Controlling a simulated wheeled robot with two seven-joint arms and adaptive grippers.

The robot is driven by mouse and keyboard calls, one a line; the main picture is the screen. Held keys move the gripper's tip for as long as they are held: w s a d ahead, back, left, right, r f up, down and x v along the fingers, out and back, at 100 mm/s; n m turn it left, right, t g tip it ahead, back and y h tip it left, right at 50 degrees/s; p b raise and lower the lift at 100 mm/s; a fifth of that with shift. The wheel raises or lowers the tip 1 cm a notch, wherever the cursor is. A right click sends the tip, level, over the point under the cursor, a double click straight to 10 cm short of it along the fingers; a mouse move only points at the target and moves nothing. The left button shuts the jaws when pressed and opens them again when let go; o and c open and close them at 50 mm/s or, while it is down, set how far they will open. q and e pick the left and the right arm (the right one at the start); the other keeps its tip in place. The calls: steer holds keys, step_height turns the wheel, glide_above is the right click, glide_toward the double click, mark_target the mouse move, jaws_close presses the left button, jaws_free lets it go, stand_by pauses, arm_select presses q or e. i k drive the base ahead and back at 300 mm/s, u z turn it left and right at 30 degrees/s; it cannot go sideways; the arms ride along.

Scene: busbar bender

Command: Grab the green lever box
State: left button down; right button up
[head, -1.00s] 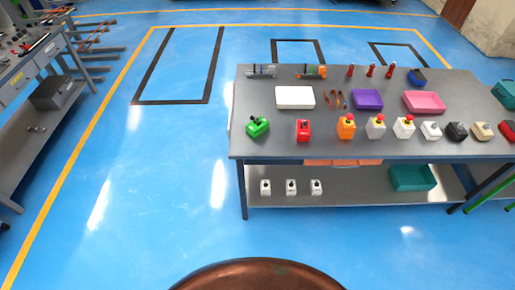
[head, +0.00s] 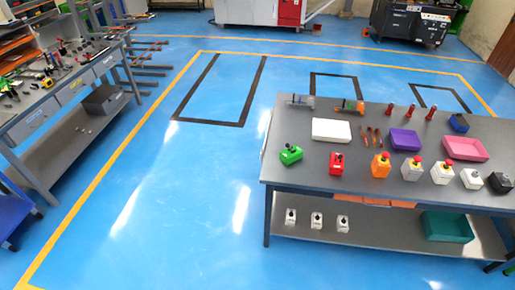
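The green lever box (head: 291,154) is a small green box with a dark lever on top. It sits near the left front corner of the grey table (head: 300,125) on the right. It is the leftmost of a row of small boxes, with a red lever box (head: 337,162) to its right. Nothing touches it. Neither of my grippers is in the head view.
Orange (head: 381,164) and white boxes with red buttons continue the row. A white tray (head: 331,130), a purple tray (head: 404,140) and a pink tray (head: 465,148) lie behind. A workbench (head: 70,95) stands at left. Blue floor between is open.

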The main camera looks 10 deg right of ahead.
mark_target(288, 156)
steer(key=u, duration=0.25)
steer(key=i, duration=1.25)
steer(key=z, duration=0.85)
